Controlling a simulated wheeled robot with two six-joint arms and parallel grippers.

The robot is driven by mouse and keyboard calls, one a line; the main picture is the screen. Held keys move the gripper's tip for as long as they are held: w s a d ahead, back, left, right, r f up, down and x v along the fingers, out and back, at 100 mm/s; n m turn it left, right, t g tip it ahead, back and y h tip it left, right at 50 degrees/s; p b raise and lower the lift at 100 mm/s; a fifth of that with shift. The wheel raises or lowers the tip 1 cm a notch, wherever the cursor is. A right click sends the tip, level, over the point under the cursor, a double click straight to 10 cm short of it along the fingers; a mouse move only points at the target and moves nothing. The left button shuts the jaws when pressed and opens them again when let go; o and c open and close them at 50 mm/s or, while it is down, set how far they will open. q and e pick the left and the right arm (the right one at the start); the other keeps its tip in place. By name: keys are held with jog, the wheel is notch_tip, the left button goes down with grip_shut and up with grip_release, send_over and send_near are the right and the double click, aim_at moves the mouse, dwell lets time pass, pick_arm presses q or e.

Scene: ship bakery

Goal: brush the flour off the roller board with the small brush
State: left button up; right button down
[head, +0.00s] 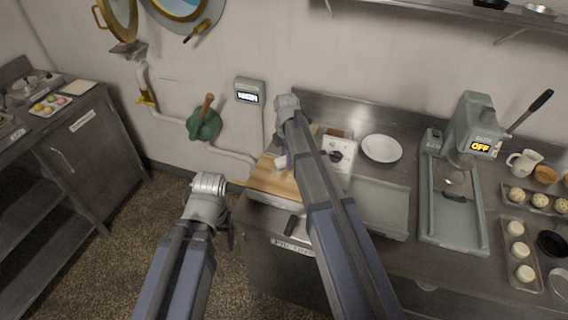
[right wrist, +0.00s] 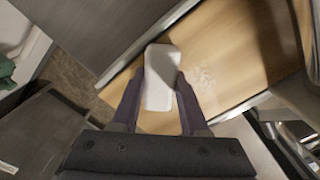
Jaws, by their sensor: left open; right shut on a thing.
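The wooden roller board (head: 268,182) lies on the counter left of a white control box, and it also fills much of the right wrist view (right wrist: 235,45). A faint patch of pale flour (right wrist: 203,78) shows on it. My right gripper (head: 289,160) is over the board, its fingers (right wrist: 160,95) shut on a smooth white block-like thing, which I take to be the small brush (right wrist: 161,72). Its bristles are hidden, and I cannot tell whether it touches the board. My left gripper (head: 230,236) hangs in front of the counter, away from the board, largely hidden behind its own wrist.
The white control box (head: 338,153) with a dark knob stands beside the board. A white plate (head: 381,148), a grey press (head: 470,125) and trays of dough balls (head: 519,255) are further right. Open floor (head: 130,225) lies at the left.

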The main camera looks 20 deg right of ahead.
aim_at(279, 163)
jog(key=shift+w+d, duration=0.35)
jog(key=shift+w, duration=0.25)
jog(key=shift+w+a+r, duration=0.1)
jog(key=shift+w+a, duration=0.3)
jog(key=shift+a, duration=0.3)
jog(key=shift+s, duration=0.15)
jog(key=shift+s+a, duration=0.55)
jog(key=shift+s, duration=0.25)
jog(key=shift+s+a, duration=0.55)
jog(key=shift+s, duration=0.25)
jog(key=shift+s+a, duration=0.1)
jog(key=shift+s, duration=0.05)
